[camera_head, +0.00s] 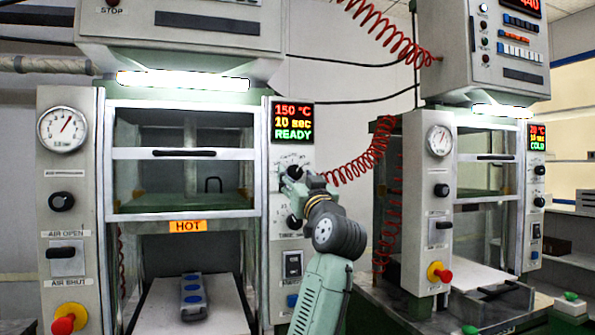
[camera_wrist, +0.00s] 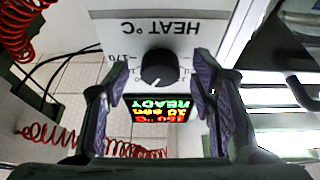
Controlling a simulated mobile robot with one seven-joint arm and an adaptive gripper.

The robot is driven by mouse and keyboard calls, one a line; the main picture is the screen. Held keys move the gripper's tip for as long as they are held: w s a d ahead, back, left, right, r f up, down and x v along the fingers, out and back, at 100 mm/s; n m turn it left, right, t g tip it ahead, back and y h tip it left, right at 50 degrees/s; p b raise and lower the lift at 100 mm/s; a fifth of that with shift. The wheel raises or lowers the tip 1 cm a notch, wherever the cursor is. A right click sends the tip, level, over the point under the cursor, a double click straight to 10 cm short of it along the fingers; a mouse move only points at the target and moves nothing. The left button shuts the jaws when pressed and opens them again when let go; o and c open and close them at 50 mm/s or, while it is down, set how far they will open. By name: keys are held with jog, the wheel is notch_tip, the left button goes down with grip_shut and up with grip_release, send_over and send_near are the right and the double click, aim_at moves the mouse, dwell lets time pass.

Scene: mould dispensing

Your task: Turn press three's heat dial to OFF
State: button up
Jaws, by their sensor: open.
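The heat dial (camera_wrist: 158,68) is a round black knob on a pale panel. It appears upside down in the wrist view under the "HEAT °C" label (camera_wrist: 160,27). Its white mark points toward the display side, not toward the 170 marking at its left. My gripper (camera_wrist: 157,80) is open, one finger on each side of the dial in the picture; I cannot tell whether either touches it. In the head view my gripper (camera_head: 296,182) is at the left press's control panel and partly hides the dials. The display (camera_head: 292,122) above reads 150 °C, 10 sec, READY. No press number shows.
The left press carries a HOT sign (camera_head: 188,226), and a grey mould (camera_head: 193,297) lies on its lower plate. A second press at right shows 20 °C and COLD on its display (camera_head: 537,137). A red coiled hose (camera_head: 372,155) hangs close beside my gripper.

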jog(key=shift+w, duration=0.15)
jog(key=shift+c, duration=0.2)
jog(key=c, duration=1.1)
